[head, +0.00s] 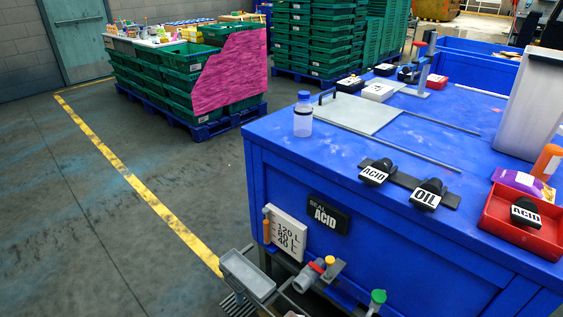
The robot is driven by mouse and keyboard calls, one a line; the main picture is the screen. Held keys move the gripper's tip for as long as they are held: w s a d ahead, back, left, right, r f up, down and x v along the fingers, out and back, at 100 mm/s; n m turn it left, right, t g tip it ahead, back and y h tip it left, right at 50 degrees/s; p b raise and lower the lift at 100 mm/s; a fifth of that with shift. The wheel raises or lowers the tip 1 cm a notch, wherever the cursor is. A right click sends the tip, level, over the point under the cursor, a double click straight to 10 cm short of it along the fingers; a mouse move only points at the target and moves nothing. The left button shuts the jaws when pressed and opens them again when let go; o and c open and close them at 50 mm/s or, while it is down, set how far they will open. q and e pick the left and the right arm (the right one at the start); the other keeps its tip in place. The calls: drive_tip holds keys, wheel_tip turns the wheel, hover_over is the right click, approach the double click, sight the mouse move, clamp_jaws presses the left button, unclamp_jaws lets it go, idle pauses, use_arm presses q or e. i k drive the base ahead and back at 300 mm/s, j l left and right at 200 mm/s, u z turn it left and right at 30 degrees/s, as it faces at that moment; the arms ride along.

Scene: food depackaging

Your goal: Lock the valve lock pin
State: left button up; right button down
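A valve assembly (315,275) sits at the bottom of the blue station's front side, with a red part, a grey body and a yellow-orange knob (330,261). A green-capped knob (377,296) stands to its right on a grey fitting. I cannot tell which of these parts is the lock pin, or whether it is locked. Neither of my grippers is in view.
A grey trough (247,274) juts out left of the valve. The floor at left is clear.

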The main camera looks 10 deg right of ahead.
sight(330, 259)
drive_tip(key=i+z, duration=0.15)
drive_tip(key=z, duration=0.2)
drive_tip(key=i+z, duration=0.2)
drive_tip(key=z, duration=0.15)
